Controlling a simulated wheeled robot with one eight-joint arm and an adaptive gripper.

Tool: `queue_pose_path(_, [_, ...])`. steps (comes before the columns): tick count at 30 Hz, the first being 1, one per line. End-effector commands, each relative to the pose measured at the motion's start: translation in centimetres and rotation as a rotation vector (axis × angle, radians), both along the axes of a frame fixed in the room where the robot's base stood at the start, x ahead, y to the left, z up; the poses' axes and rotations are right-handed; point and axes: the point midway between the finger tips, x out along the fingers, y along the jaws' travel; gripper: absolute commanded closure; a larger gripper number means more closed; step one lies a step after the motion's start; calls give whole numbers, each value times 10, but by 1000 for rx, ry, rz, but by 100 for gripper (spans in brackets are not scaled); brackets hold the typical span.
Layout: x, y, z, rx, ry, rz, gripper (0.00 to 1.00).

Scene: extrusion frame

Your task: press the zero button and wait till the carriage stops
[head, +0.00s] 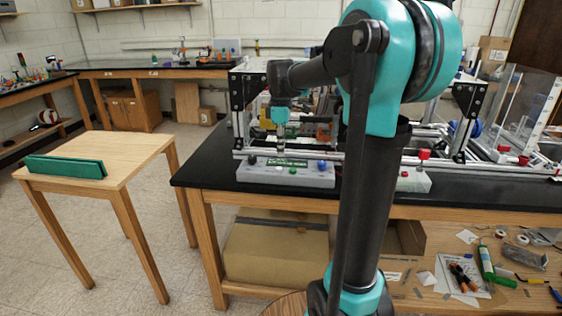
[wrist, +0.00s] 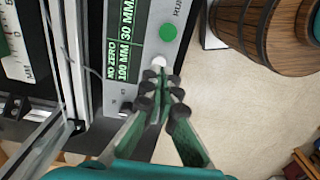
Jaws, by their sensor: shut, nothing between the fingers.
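A grey control box (head: 250,174) stands at the front edge of the black bench, below the extrusion frame. Its green-lettered display reads "NO ZERO", "100 MM" and "30 MM" in the wrist view (wrist: 122,45). A green button (wrist: 168,33) sits near the label "RUN". A white button (wrist: 159,61) lies just beyond my fingertips; its label is hidden, and I cannot tell whether they touch. My gripper (wrist: 160,82) is shut and empty, also pointing down over the box in the head view (head: 281,151). I cannot make out the carriage clearly.
A blue knob (head: 321,165) is on the box's right end. A wooden table (head: 125,155) with a green folded item (head: 65,167) is at left, with clear floor between.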

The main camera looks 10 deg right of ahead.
Motion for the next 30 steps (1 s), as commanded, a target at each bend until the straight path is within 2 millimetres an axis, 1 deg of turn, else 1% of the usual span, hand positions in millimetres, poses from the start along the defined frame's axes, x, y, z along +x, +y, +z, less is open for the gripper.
queue_pose_path(1, [0,0,-9,0,0,0,100])
queue_pose_path(3, [0,0,-20,0,0,0,100])
queue_pose_path(6, [0,0,-32,0,0,0,100])
queue_pose_path(9, [0,0,-40,0,0,0,100])
queue_pose_path(13, [0,0,-45,0,0,0,100])
queue_pose_path(23, [0,0,-46,0,0,0,100])
queue_pose_path(30, [0,0,-64,0,0,0,100])
